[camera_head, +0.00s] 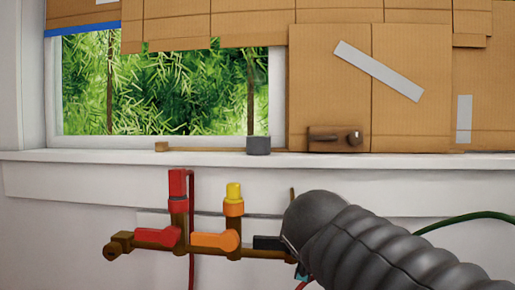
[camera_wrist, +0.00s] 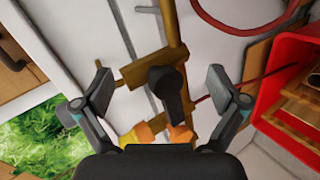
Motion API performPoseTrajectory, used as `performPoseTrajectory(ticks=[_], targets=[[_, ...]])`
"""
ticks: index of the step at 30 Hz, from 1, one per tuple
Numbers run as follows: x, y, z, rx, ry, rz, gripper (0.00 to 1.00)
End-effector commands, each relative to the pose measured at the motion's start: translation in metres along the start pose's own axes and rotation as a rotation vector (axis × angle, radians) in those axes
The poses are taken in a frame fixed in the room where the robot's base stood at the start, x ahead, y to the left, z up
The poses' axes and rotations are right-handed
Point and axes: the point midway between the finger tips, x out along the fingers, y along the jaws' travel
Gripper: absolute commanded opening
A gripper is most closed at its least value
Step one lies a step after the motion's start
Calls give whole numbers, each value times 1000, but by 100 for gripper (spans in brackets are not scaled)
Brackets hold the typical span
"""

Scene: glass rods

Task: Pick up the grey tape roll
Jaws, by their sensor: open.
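The grey tape roll (camera_head: 258,145) is a short dark grey cylinder on the white window sill, in front of the window's lower right corner in the head view. I cannot make it out in the wrist view. My gripper (camera_wrist: 160,82) is open and empty in the wrist view, its two fingers spread wide over the pipework. In the head view my dark ribbed arm covers the lower right and hides nearly all of the gripper. The gripper is below the sill, apart from the roll.
A brown pipe (camera_head: 150,236) with red (camera_head: 178,184), orange (camera_head: 216,241) and black valve handles (camera_wrist: 166,92) runs below the sill. A wooden stick (camera_head: 200,151) and a wooden block (camera_head: 337,139) are on the sill (camera_head: 90,156). A red box (camera_wrist: 262,95) is right in the wrist view.

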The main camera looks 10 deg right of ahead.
Motion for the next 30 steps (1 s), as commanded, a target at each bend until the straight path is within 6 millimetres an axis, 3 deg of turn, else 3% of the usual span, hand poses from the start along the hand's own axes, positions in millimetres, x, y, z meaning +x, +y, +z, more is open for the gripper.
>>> performPoseTrajectory(ticks=[3, 11, 18, 24, 30], targets=[[-4, 56, -25, -230, 10, 133, 97], [16, 91, -60, -610, -146, 123, 97], [26, 133, -116, -1029, -375, 119, 97], [18, 156, -171, -1317, -603, 95, 97], [3, 161, -208, -1470, -771, 56, 97]])
